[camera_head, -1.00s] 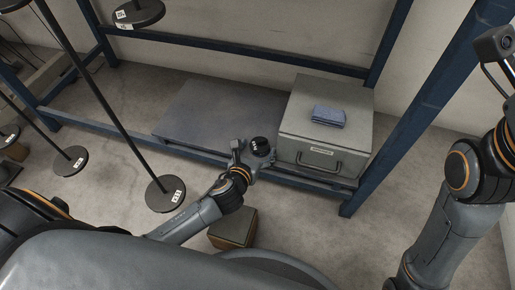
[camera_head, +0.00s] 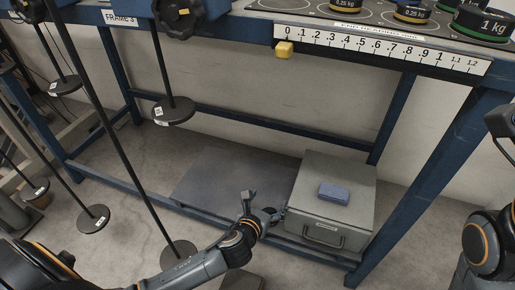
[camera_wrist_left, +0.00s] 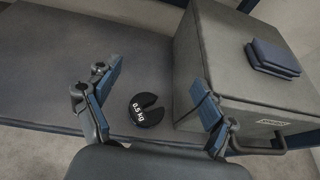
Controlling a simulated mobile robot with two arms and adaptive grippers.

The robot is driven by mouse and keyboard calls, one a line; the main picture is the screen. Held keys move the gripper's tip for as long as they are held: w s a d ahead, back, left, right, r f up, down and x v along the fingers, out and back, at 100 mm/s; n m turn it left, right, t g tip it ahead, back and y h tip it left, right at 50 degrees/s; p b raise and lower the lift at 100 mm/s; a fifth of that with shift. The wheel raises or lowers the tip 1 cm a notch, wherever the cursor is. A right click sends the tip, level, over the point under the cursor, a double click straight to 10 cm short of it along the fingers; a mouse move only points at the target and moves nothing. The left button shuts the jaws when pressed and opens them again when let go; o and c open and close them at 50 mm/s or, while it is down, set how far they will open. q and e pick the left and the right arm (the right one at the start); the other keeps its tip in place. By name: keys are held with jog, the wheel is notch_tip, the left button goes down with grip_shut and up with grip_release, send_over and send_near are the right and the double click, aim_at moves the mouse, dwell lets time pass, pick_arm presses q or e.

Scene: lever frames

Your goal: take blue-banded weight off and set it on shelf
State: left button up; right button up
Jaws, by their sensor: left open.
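A black slotted weight marked 0.5 kg (camera_wrist_left: 146,110) lies flat on the grey lower shelf (camera_wrist_left: 60,65), just left of the grey box (camera_wrist_left: 215,60). No blue band can be made out on it. My left gripper (camera_wrist_left: 151,108) is open, its two blue-padded fingers on either side of the weight and apart from it in the picture. In the head view my left gripper (camera_head: 262,207) is low over the shelf (camera_head: 210,185), and the weight is mostly hidden. My right gripper (camera_head: 500,122) shows only partly at the right edge; its jaws are unclear.
A blue folded cloth (camera_head: 334,193) lies on the box. Green-banded (camera_head: 484,22) and yellow-banded (camera_head: 413,11) weights stand on the top. Hanger discs (camera_head: 174,110) and blue frame posts flank the shelf.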

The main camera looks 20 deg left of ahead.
pick_arm(q)
jog(key=s+r+p, duration=0.2)
jog(key=r, duration=0.9)
jog(key=s+a+r+p, duration=0.1)
jog(key=s+r, duration=0.2)
jog(key=r, duration=0.8)
jog(key=shift+r+p, duration=0.15)
jog(key=shift+p, duration=0.2)
jog(key=shift+a, duration=0.1)
